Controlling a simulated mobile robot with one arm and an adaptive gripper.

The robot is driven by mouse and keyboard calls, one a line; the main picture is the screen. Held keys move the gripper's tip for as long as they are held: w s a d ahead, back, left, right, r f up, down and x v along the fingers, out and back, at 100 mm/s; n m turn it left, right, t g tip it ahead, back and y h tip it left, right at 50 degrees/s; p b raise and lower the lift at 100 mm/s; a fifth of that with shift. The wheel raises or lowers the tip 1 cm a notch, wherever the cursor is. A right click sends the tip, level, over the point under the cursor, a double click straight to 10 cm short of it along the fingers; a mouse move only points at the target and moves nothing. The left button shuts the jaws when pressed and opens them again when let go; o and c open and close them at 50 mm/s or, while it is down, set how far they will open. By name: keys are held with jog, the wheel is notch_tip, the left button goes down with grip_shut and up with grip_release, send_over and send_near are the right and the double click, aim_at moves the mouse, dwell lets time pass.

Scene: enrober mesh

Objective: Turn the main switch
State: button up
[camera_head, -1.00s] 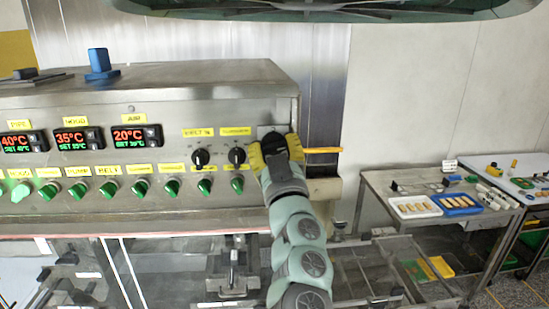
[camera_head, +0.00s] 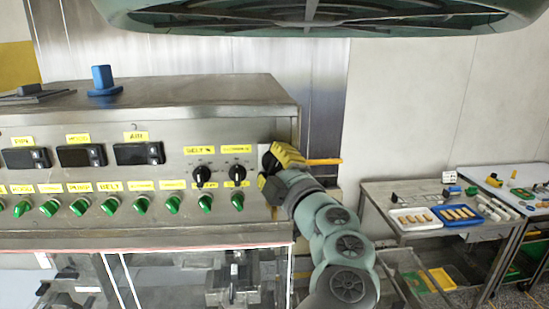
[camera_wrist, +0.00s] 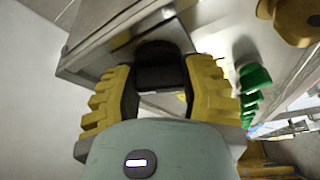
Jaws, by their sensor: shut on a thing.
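The main switch is a black knob (camera_wrist: 160,68) at the right end of the steel control panel. In the wrist view it sits between the two yellow fingers of my gripper (camera_wrist: 160,95), which are shut on it. In the head view my gripper (camera_head: 270,168) is at the panel's right edge, tilted, and covers most of the knob. Three displays (camera_head: 81,156) on the panel are dark.
Two black dials (camera_head: 203,174) and a row of green knobs (camera_head: 142,204) are left of my gripper. A steel table (camera_head: 380,192) with white and blue trays stands right. A large green shape hangs overhead.

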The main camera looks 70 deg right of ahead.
jog(key=shift+w+n+g+y+p, duration=0.1)
jog(key=shift+n+g+y+p, duration=0.45)
jog(key=shift+n, duration=1.65)
jog(key=shift+t+y, duration=0.25)
jog(key=o, duration=1.2)
jog(key=shift+s+a, duration=0.3)
jog(key=shift+s, duration=0.2)
jog(key=v, duration=1.1)
jog(key=shift+w+a+r, duration=0.1)
